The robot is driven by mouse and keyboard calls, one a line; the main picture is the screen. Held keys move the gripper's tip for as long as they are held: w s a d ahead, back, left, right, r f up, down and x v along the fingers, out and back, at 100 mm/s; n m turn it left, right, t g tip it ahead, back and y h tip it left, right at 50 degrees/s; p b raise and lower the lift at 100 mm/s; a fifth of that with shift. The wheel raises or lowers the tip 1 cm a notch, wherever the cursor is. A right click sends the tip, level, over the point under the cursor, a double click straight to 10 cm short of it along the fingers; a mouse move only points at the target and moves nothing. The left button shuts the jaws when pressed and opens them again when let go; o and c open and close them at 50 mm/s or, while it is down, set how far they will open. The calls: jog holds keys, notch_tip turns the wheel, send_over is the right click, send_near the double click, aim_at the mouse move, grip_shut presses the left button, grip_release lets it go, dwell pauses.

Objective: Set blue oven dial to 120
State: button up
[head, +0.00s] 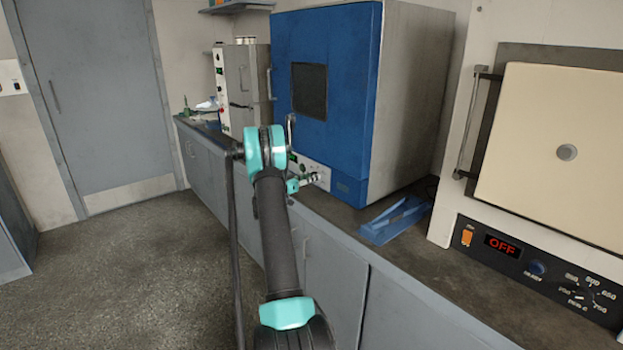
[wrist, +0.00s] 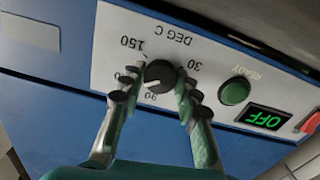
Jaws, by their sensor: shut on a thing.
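The blue oven (head: 325,75) stands on the counter in the head view, with a white control panel along its bottom front. In the wrist view its black dial (wrist: 159,74) sits on the white panel, seen roughly upside down. Marks 30, 90, 120 and 150 ring it, partly covered by my fingers. A pale line on the dial faces the 90 to 120 side; its exact reading is unclear. My gripper (wrist: 160,82) has one finger on each side of the dial and is shut on it. In the head view my gripper (head: 311,179) is small at the panel.
Right of the dial in the wrist view are a green READY light (wrist: 235,90), a green OFF display (wrist: 264,117) and a red switch (wrist: 310,121). A blue tray-like object (head: 393,220) lies on the counter. A cream-doored oven (head: 555,150) showing OFF stands at right.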

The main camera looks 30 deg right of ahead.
jog(key=shift+m, duration=0.7)
jog(key=o, duration=1.2)
jog(key=shift+c, duration=0.2)
jog(key=s+a, duration=0.1)
jog(key=a, duration=1.1)
